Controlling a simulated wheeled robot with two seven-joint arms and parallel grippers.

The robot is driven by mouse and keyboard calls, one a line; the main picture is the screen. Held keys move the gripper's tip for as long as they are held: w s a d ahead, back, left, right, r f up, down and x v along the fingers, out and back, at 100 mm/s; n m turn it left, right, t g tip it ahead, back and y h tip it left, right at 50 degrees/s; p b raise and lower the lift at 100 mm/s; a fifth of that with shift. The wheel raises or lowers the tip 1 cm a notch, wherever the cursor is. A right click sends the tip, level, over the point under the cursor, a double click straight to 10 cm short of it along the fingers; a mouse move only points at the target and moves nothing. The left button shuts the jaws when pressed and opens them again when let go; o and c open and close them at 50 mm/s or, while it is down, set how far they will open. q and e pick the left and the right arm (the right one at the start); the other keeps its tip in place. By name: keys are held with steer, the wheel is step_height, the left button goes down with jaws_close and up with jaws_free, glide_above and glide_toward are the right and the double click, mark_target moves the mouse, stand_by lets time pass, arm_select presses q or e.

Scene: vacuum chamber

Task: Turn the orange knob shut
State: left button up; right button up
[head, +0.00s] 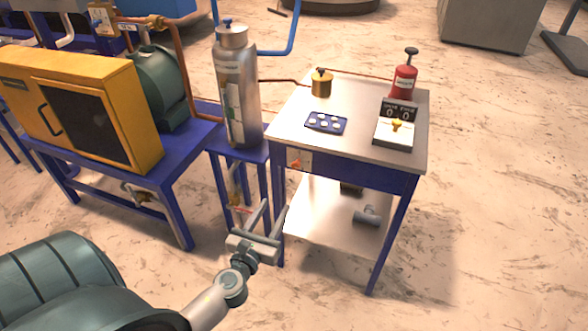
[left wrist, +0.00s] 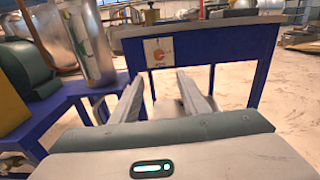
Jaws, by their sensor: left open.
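The orange knob (head: 295,164) sits on a pale plate on the blue front apron of the metal-topped table, near its left corner. In the left wrist view the orange knob (left wrist: 158,55) shows ahead, above and between the fingers. My left gripper (head: 266,221) is open and empty, in front of the table and below the knob, apart from it. Its two fingers also show in the left wrist view (left wrist: 158,95), spread wide. The knob's exact turn position is too small to tell. My right gripper is in neither view.
The table (head: 290,118) bears a red cylinder (head: 404,82), a brass-coloured pot (head: 321,84), a blue tray (head: 341,123) and a display box (head: 393,135). A steel canister (head: 237,90) stands left on a blue stand, beside a yellow cabinet (head: 140,105). Floor at right is clear.

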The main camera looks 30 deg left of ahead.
arm_select(q)
steer(key=shift+r, duration=0.35)
steer(key=shift+w+a, duration=0.1)
steer(key=shift+w, duration=0.05)
